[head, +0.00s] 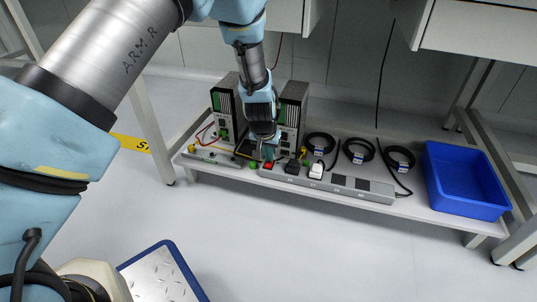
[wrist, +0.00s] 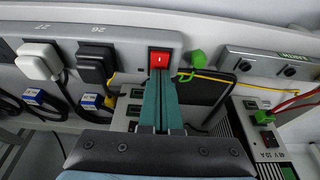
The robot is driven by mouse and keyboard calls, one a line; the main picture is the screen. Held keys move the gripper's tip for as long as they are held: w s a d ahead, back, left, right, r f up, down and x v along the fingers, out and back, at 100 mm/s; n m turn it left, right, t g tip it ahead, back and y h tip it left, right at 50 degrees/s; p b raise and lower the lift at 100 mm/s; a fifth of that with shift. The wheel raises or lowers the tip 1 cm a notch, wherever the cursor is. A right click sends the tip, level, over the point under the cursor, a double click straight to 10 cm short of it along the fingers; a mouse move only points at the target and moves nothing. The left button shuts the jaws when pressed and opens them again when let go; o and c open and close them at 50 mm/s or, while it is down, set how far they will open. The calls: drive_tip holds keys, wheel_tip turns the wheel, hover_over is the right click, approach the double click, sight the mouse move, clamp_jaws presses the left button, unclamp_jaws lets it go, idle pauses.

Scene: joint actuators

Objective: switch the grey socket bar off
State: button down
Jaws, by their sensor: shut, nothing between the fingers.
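The grey socket bar (head: 345,187) lies along the front of the low shelf; it also shows in the wrist view (wrist: 132,48). Its red rocker switch (wrist: 158,59) sits at one end, in a dark frame with a small white mark. In the head view the red switch (head: 267,166) is at the bar's left end. My gripper (wrist: 160,82) is shut and empty, its teal fingertips right at the switch and covering its lower edge. I cannot tell whether they touch it. In the head view my gripper (head: 264,156) is above the bar's left end.
A black plug (wrist: 94,62) and a white plug (wrist: 38,60) sit in the bar near the switch. A green knob (wrist: 198,58) and a second grey box (wrist: 265,66) are beside it. Black cable coils (head: 359,150) and a blue crate (head: 465,205) stand to the right.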

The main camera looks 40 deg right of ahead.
drive_tip(key=shift+s+a+p, duration=0.35)
drive_tip(key=shift+s+a, duration=0.1)
drive_tip(key=shift+a, duration=0.25)
drive_tip(key=shift+r+p, duration=0.5)
drive_tip(key=shift+r, duration=0.05)
drive_tip(key=p+v, duration=0.7)
drive_tip(key=v, duration=0.6)
drive_tip(key=shift+w, duration=0.1)
